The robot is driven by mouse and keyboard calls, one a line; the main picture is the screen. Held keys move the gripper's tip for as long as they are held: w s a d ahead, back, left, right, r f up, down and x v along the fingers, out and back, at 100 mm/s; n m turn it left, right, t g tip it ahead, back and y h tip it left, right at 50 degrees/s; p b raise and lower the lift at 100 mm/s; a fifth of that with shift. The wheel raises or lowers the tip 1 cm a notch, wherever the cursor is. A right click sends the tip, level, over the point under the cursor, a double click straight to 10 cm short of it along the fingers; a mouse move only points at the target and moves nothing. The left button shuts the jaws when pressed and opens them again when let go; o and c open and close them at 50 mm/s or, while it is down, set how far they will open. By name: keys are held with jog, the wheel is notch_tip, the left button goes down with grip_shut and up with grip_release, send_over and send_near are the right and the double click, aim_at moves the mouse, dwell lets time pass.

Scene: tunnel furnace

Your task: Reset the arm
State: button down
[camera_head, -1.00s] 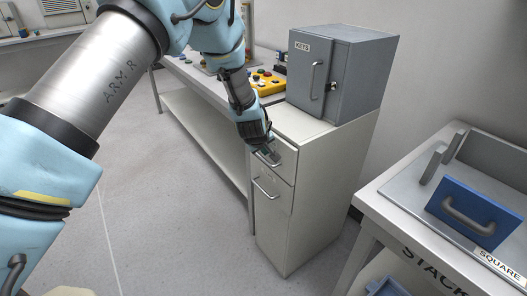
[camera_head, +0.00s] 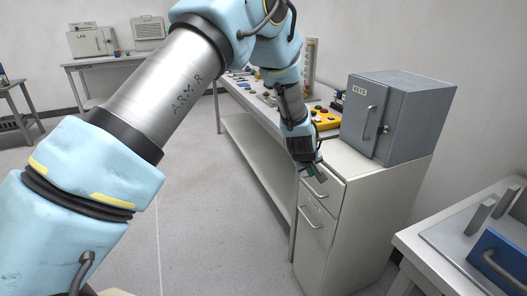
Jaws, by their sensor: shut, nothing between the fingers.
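My gripper (camera_head: 315,172) hangs at the end of my blue and silver arm, pointing down. It is shut and empty. It appears in front of the upper drawer of a pale cabinet (camera_head: 322,245), near the drawer's bar handle (camera_head: 315,190). I cannot tell whether it touches the handle. The upper drawer looks closed. A second handle (camera_head: 309,218) sits on the door below it.
A grey key box (camera_head: 410,110) stands on the cabinet. A long workbench (camera_head: 262,122) with a yellow button box (camera_head: 325,118) runs behind my arm. A table with a blue plate (camera_head: 497,262) is at the lower right. The floor (camera_head: 215,215) at the left is clear.

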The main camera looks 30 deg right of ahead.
jog(key=w+a+r+y, duration=0.1)
jog(key=w+a+r, duration=0.25)
jog(key=a, duration=0.75)
jog(key=w+a+r+y, duration=0.1)
jog(key=w+a+r, duration=0.25)
jog(key=a, duration=0.65)
jog(key=w+a+r+y, duration=0.2)
jog(key=w+a+r, duration=0.15)
jog(key=a, duration=0.75)
jog(key=s+a+r, duration=0.1)
jog(key=s+a, duration=0.3)
jog(key=a, duration=0.4)
jog(key=s+a+r+n+g+y, duration=0.1)
jog(key=s+a, duration=0.3)
jog(key=a, duration=0.4)
jog(key=s+a+r+g+y, duration=0.1)
jog(key=s+a+r, duration=0.1)
jog(key=s+a, duration=0.3)
jog(key=a, duration=0.3)
jog(key=shift+a, duration=0.1)
